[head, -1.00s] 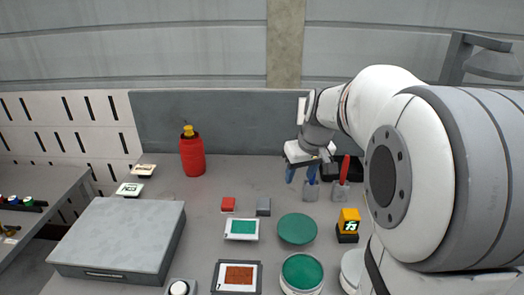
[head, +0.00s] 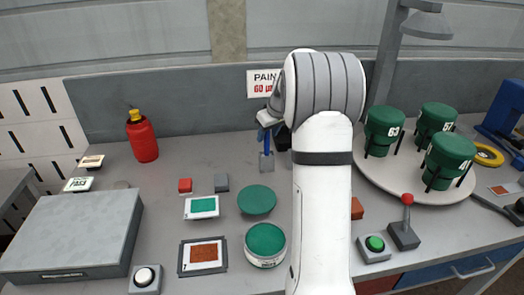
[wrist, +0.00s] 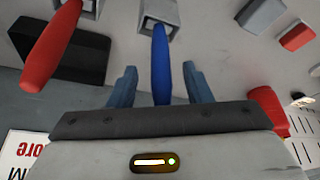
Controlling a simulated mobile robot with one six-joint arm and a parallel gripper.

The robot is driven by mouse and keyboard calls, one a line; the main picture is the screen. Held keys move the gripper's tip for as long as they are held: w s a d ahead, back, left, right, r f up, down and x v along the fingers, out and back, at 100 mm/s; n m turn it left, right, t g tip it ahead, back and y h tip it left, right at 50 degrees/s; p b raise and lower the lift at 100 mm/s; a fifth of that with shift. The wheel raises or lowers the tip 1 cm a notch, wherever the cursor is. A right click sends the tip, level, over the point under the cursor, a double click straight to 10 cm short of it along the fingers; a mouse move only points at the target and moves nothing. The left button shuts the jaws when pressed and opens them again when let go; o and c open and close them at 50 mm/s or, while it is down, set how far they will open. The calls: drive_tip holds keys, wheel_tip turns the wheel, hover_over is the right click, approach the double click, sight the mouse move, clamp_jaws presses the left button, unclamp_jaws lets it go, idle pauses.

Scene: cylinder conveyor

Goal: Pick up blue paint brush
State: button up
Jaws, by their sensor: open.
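The blue paint brush (wrist: 161,62) stands handle-out in a small grey holder (wrist: 160,14). In the wrist view its blue handle lies between the two fingers of my gripper (wrist: 160,70), with a visible gap on each side. My gripper is open. In the head view my gripper (head: 266,118) is over the grey holder (head: 266,161) near the back wall, partly hidden by my arm. The brush's bristles are hidden in the holder.
A red-handled brush (wrist: 50,45) stands beside the blue one, near a black box (wrist: 85,55). A red bottle (head: 142,138) is at the back left. A turntable (head: 378,182) with green containers is on the right. Green lids and small blocks lie in front.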

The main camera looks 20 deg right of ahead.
sight(266, 138)
drive_tip(key=shift+x, duration=1.55)
drive_tip(key=shift+s, duration=0.1)
drive_tip(key=shift+c, duration=0.3)
clamp_jaws()
